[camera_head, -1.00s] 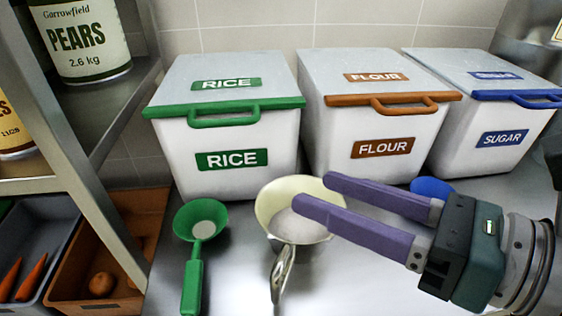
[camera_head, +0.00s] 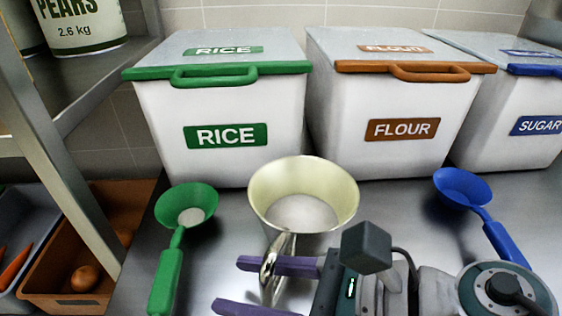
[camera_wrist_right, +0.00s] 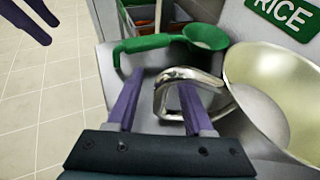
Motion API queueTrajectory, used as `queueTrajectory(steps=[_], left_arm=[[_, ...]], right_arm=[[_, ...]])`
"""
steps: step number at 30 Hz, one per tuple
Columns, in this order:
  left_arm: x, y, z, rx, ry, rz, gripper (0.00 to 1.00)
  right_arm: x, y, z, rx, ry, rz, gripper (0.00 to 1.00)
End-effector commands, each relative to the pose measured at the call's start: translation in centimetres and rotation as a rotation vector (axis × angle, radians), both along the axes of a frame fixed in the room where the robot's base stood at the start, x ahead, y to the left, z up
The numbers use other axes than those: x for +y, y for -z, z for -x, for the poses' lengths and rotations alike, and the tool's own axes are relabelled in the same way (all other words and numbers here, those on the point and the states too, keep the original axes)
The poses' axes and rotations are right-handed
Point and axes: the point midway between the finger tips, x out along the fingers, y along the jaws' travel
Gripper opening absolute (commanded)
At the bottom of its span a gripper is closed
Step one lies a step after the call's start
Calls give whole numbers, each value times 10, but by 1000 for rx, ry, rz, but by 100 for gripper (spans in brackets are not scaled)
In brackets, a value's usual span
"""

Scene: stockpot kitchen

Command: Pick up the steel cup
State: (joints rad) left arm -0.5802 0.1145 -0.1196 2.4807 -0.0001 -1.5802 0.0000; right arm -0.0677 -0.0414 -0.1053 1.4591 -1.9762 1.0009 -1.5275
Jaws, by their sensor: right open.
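The steel cup (camera_head: 345,195) stands upright on the steel counter with white contents inside. Its looped handle (camera_head: 284,243) points toward me. In the right wrist view the cup (camera_wrist_right: 275,90) is at the right and its handle (camera_wrist_right: 200,76) reaches left between my fingers. My right gripper (camera_head: 228,284) is open at the handle, and also shows in the wrist view (camera_wrist_right: 160,82). One finger seems to be within the handle's loop, the other outside it; I cannot tell whether they touch. My left gripper (camera_wrist_right: 51,32) shows at the wrist view's top left, fingers apart and empty, over the floor.
A green scoop (camera_head: 180,238) lies left of the cup and a blue scoop (camera_head: 475,203) right of it. Rice (camera_head: 215,110), flour (camera_head: 400,105) and sugar (camera_head: 510,112) bins stand behind. A shelf post (camera_head: 60,150) and an orange crate (camera_head: 60,285) are at left.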

Motion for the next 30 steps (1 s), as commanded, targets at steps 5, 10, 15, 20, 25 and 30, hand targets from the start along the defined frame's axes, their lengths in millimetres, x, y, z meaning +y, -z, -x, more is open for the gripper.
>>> queueTrajectory(steps=[5, 10, 15, 20, 25, 30], left_arm=[[0, 3, 0, 0, 0, 0, 50], [0, 2, 0, 0, 0, 0, 50], [0, 2, 0, 1, 1, 0, 50], [1, 3, 0, 0, 4, -5, 50], [2, 3, 0, 1, 6, -8, 50], [2, 3, 0, 1, 6, -10, 50]], right_arm=[[9, 5, -5, 0, 0, 0, 52], [9, 4, -4, 0, 0, 1, 52], [9, 4, -4, 0, 0, 1, 33], [9, 4, -4, 0, 0, 1, 15], [9, 4, -4, 0, 0, 1, 0], [9, 4, -4, 0, 0, 1, 0]])
